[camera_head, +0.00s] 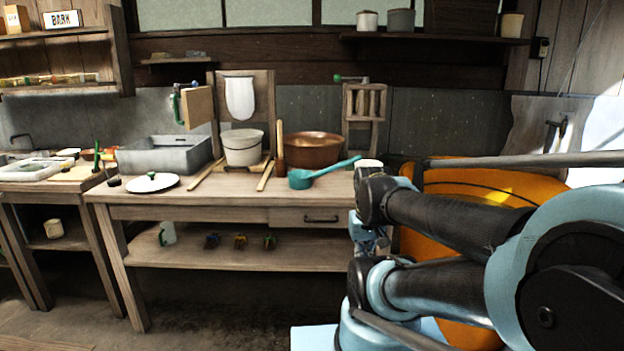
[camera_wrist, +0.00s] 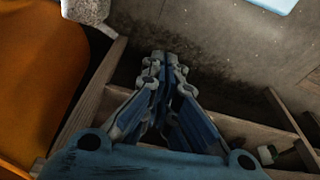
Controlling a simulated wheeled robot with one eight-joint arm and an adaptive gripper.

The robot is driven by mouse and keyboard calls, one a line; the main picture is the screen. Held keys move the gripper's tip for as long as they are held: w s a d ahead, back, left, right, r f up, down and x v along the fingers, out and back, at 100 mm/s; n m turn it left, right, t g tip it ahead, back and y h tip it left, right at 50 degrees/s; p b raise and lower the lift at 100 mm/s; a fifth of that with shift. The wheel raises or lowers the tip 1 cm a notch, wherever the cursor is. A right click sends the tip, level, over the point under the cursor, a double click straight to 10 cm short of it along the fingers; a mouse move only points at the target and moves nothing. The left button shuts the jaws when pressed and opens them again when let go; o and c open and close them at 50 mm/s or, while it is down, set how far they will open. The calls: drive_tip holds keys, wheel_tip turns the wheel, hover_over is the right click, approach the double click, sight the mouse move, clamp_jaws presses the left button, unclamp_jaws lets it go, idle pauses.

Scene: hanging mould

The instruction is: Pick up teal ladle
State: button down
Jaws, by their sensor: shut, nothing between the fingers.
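The teal ladle (camera_head: 321,173) lies on the wooden workbench (camera_head: 230,195), toward its right end. Its bowl is at the left and its handle slants up to the right. My gripper shows in the wrist view (camera_wrist: 165,65) with its fingers together and nothing between them. In the head view, my arm stands at the right, and my gripper (camera_head: 370,245) hangs by the bench's right end, partly hidden by the arm. It is apart from the ladle, to its right and lower. The ladle does not show in the wrist view.
A copper pot (camera_head: 312,150) stands just behind the ladle, and a white bucket (camera_head: 243,147) is left of it. Wooden sticks (camera_head: 265,176) and a white lid (camera_head: 152,182) lie farther left. A large orange container (camera_head: 465,190) is right of the bench, behind my arm.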

drive_tip(key=c, duration=1.9)
unclamp_jaws()
drive_tip(key=shift+s+r, duration=0.2)
drive_tip(key=o, duration=0.5)
drive_tip(key=shift+w+a+r+m, duration=0.1)
drive_tip(key=shift+w+r+m, duration=0.1)
drive_tip(key=shift+r, duration=0.4)
drive_tip(key=shift+w+a+r+m, duration=0.1)
drive_tip(key=shift+w+r+m, duration=0.1)
drive_tip(key=shift+r, duration=0.35)
wheel_tip(320, 180, up, 24)
drive_tip(key=m+y, duration=0.5)
drive_tip(key=m, duration=1.2)
hover_over(331, 169)
drive_tip(key=d, duration=0.6)
drive_tip(key=x, duration=0.7)
drive_tip(key=s+x, duration=0.1)
drive_tip(key=x, duration=0.2)
drive_tip(key=shift+d+f, duration=0.15)
drive_tip(key=shift+f, duration=0.4)
drive_tip(key=shift+s+d+x, duration=0.1)
drive_tip(key=shift+s+x, duration=0.05)
drive_tip(key=shift+x, duration=0.8)
drive_tip(key=shift+s+d+x, duration=0.1)
drive_tip(key=shift+s+x, duration=0.05)
drive_tip(key=shift+x, duration=0.8)
drive_tip(key=shift+s+x, duration=0.15)
drive_tip(key=shift+x, duration=0.85)
